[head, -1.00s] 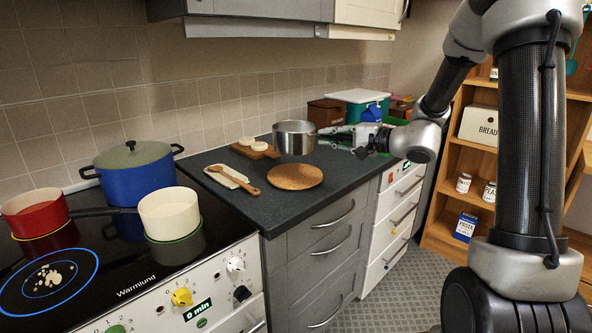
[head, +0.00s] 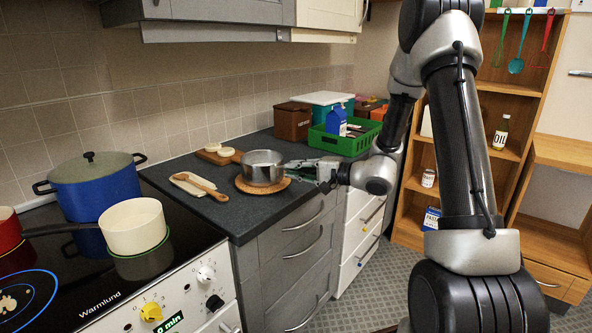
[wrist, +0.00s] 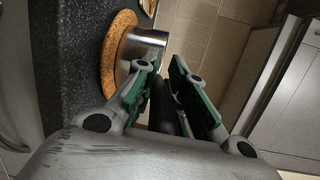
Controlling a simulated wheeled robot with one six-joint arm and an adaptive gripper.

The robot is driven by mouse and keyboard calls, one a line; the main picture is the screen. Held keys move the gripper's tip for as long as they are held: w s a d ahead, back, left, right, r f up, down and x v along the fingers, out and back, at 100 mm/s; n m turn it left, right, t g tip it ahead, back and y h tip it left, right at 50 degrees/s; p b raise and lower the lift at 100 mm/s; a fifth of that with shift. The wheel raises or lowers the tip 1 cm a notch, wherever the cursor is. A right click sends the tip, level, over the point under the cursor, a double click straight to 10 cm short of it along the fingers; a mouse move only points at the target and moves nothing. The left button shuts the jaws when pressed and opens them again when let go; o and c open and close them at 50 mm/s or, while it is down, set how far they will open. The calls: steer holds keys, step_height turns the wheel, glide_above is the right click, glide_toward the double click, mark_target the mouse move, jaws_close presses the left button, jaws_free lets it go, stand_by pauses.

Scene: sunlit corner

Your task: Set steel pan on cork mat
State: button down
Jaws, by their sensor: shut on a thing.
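The steel pan (head: 262,168) is upright over the round cork mat (head: 243,187) on the dark counter, and looks centred on it. Whether its base touches the cork is hard to tell. My gripper (head: 318,174) reaches in from the right and is shut on the pan's handle. In the wrist view, the pan's shiny side (wrist: 152,44) is close against the cork mat (wrist: 118,52). My gripper's green-padded fingers (wrist: 170,85) stand either side of the dark handle.
A wooden spoon on a pale rest (head: 198,185) lies left of the mat. A board with white rounds (head: 218,153) is behind. A green crate (head: 340,143) and a brown box (head: 292,121) stand at the back right. The hob with a cream pot (head: 133,228) and blue pot (head: 92,185) is left.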

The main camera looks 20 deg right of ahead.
steer(key=c, duration=1.5)
jaws_free()
steer(key=shift+f, duration=0.1)
